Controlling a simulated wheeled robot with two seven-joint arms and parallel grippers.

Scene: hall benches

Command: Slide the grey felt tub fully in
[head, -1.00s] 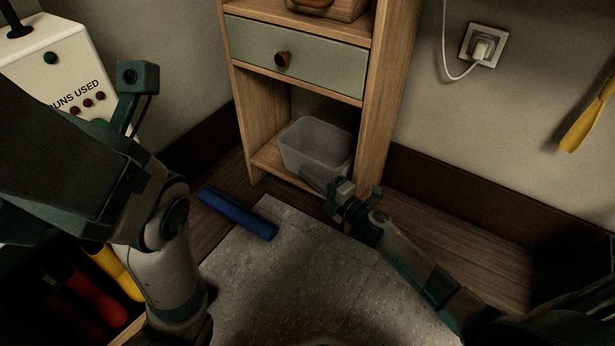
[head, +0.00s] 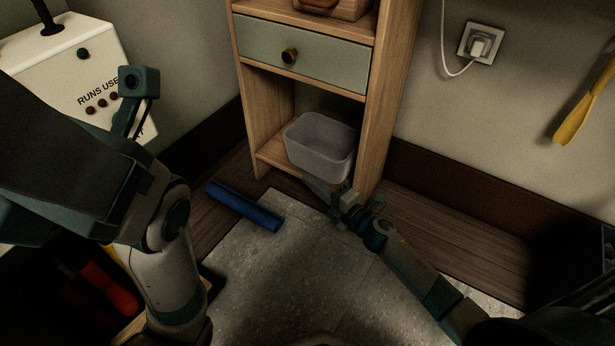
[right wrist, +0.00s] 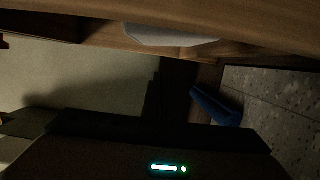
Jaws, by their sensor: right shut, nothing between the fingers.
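The grey felt tub (head: 322,158) stands upright and open-topped on the bottom shelf (head: 268,158) of the wooden unit, under the drawer. Its front is close to the shelf's front edge; I cannot tell exactly how far in it is. A pale grey part of it shows in the right wrist view (right wrist: 165,36). My right gripper (head: 312,184) is shut and empty, low in front of the tub, its fingertips pointing towards the shelf edge and seemingly just clear of the tub.
A green drawer (head: 310,55) with a round knob is shut above. A blue roll (head: 243,206) lies on the floor left of my right gripper. The unit's right post (head: 383,110) stands beside the tub. A white control box (head: 75,75) is at left.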

